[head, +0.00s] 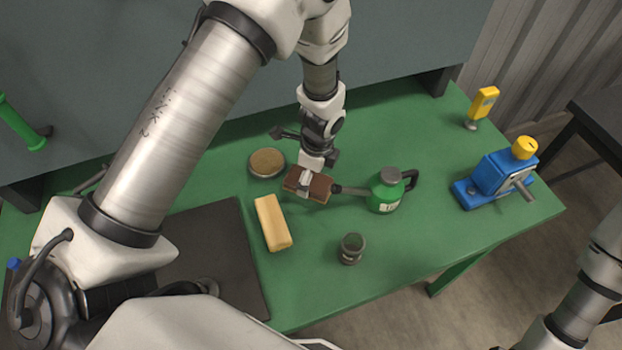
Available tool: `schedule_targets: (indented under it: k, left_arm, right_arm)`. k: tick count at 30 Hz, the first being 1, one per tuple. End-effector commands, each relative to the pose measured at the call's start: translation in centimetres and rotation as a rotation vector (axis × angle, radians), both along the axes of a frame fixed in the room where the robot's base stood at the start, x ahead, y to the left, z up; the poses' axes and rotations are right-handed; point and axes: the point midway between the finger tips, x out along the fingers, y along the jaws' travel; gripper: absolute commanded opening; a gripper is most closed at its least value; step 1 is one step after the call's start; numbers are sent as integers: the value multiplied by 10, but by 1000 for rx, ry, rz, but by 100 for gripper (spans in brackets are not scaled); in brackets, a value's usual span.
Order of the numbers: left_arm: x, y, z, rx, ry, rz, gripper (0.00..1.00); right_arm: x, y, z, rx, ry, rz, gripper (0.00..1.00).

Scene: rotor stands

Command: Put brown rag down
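The brown rag (319,189) is a small folded brown block near the middle of the green table. My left gripper (304,182) reaches down from above and is shut on the rag, its pale fingertips across the rag's middle. Whether the rag touches the table or hangs just above it is hard to tell. The gripper's fingers hide part of the rag. My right arm shows at the lower right, but its gripper is outside the view.
A yellow block (272,223) lies just below-left of the rag, a round tin (267,162) to its upper left. A green oil can (386,192) points its spout at the rag. A dark jar (351,248) and blue vise (492,177) stand right. The front right tabletop is clear.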

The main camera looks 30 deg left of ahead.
Motion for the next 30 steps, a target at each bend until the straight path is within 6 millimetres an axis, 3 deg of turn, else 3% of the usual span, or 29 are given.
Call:
schedule_targets:
  k: [6, 12, 30]
  left_arm:
    - [1, -6, 56, 0, -6, 0, 91]
    - [1, -9, 92, 0, -4, 0, 91]
    - [1, -10, 102, 0, 0, 0, 91]
  right_arm:
    - [0, 0, -8, 0, 0, 0, 100]
    - [0, 0, -14, 0, 0, 0, 100]
    - [0, 0, -10, 0, 0, 0, 100]
